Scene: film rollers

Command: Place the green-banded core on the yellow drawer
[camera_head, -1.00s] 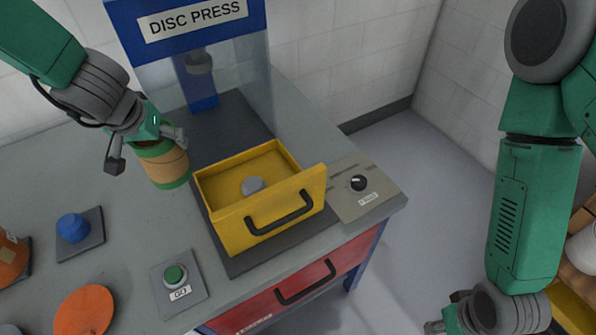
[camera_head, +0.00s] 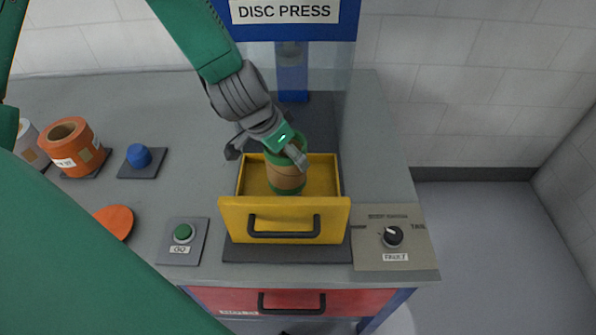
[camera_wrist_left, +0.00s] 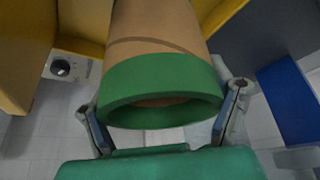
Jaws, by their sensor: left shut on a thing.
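The green-banded core (camera_head: 287,177) is a brown tube with green bands at its ends. It stands nearly upright inside or just over the open yellow drawer (camera_head: 284,221); I cannot tell whether it touches the drawer floor. My left gripper (camera_head: 293,152) is shut on the core near its upper end. In the left wrist view the core (camera_wrist_left: 160,88) sits between the two fingers (camera_wrist_left: 165,122), with a yellow drawer wall (camera_wrist_left: 20,60) beyond it. The peg seen in the drawer earlier is hidden now. My right gripper is not in view.
The blue disc press (camera_head: 290,75) stands behind the drawer. A dial panel (camera_head: 393,238) is to the right. A red drawer (camera_head: 330,302) is below.

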